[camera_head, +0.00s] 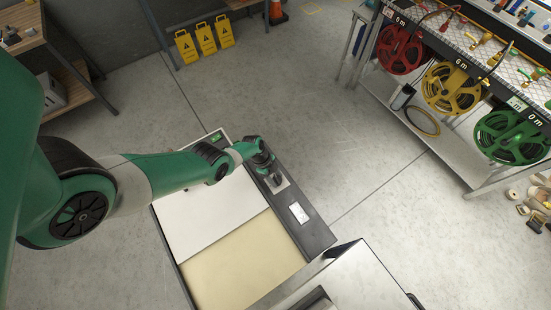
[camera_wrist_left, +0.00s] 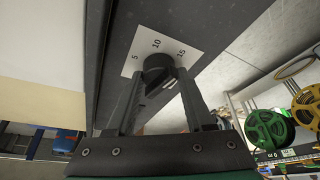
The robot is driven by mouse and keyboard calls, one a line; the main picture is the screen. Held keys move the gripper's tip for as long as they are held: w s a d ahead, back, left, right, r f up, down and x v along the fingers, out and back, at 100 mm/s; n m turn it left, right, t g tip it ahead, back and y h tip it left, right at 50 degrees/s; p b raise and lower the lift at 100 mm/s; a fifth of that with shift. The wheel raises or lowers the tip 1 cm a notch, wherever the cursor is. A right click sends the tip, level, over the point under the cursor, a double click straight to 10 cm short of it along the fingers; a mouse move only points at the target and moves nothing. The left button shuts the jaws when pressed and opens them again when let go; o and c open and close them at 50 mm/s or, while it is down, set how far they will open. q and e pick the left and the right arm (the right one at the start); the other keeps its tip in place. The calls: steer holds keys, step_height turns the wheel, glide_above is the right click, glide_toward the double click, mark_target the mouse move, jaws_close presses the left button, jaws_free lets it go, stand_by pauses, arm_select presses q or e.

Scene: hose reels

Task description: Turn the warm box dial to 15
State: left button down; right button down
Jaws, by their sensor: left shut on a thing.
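The warm box (camera_head: 318,237) stands on the floor in the head view, with a dark control strip along its right side. In the left wrist view its black dial (camera_wrist_left: 157,66) sits on a white plate (camera_wrist_left: 188,52) marked 5, 10 and 15. My left gripper (camera_wrist_left: 160,78) is shut on the dial, one finger on each side of it. In the head view the left gripper (camera_head: 273,177) reaches down onto the strip and hides the dial. I cannot tell clearly which number the dial points to. My right gripper is not in view.
A small white display (camera_head: 298,212) lies along the strip. A grey metal cabinet (camera_head: 362,282) stands close to the box at the bottom. A bench with red, yellow (camera_head: 452,89) and green hose reels is at the upper right. Floor between the box and bench is clear.

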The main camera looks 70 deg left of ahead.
arm_select(q)
steer(key=shift+f+m+g+h+b, duration=0.1)
steer(key=shift+m+g+h+b, duration=0.35)
steer(key=shift+m+b, duration=0.8)
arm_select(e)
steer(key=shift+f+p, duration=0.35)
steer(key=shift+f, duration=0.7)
arm_select(q)
steer(key=shift+w+m, duration=0.1)
steer(key=shift+m, duration=0.35)
steer(key=shift+c, duration=1.5)
jaws_free()
